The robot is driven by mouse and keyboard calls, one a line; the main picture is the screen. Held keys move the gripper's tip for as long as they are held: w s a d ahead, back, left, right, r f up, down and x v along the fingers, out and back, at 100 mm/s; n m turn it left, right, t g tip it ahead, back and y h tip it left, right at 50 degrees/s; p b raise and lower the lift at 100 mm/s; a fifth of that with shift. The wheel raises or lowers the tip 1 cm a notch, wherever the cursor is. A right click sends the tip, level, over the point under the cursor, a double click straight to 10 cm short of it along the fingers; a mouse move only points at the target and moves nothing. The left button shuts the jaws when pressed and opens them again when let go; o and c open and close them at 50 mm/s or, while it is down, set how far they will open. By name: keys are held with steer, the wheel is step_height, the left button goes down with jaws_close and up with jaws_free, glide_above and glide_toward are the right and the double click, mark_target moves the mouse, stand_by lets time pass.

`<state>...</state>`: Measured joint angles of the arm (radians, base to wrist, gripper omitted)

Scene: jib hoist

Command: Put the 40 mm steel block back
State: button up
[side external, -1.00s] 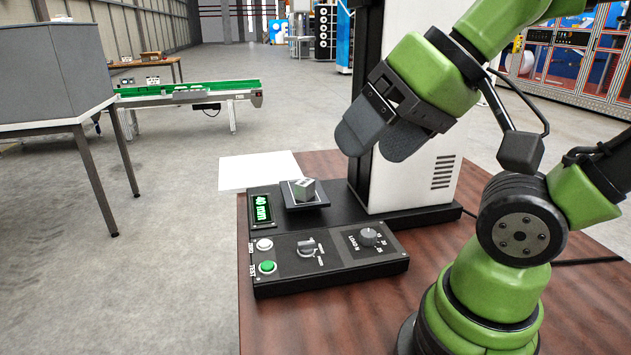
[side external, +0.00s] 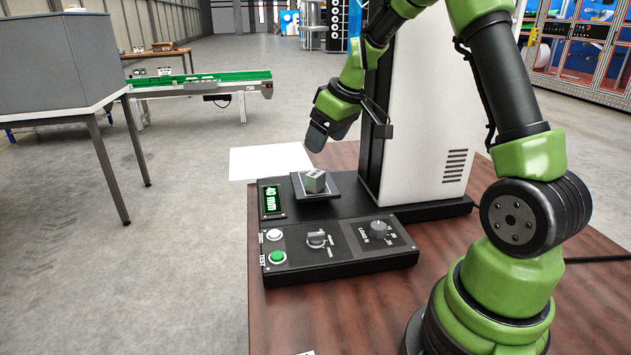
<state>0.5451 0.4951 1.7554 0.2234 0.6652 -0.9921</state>
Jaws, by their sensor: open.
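The steel block (side external: 314,181) is a small grey cube with a mark on its top. It sits on the small dark square plate (side external: 328,194) of the black machine. My gripper (side external: 320,143) is above and just behind the block in the picture, with its dark fingers pointing down and left. The fingers are apart from the block and hold nothing that I can see. The gap between them is hard to make out from this side. A small display (side external: 271,200) left of the plate reads "40 mm" in green.
The control panel (side external: 340,247) has a white button, a green button and two knobs. A white sheet (side external: 262,162) lies at the table's far left. The brown table (side external: 330,310) is mostly clear in front.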

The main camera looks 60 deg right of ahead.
mark_target(316, 173)
steer(key=f, duration=0.2)
steer(key=w+d+f, duration=0.1)
steer(key=f, duration=0.2)
steer(key=shift+w+d+f, duration=0.35)
steer(key=shift+w+d, duration=0.05)
steer(key=shift+d+x, duration=0.15)
steer(key=shift+x, duration=1.35)
steer(key=shift+d+x, duration=0.15)
steer(key=shift+x, duration=1.3)
steer(key=shift+w, duration=0.1)
steer(key=c, duration=1.2)
steer(key=shift+r, duration=0.15)
steer(key=shift+c, duration=0.7)
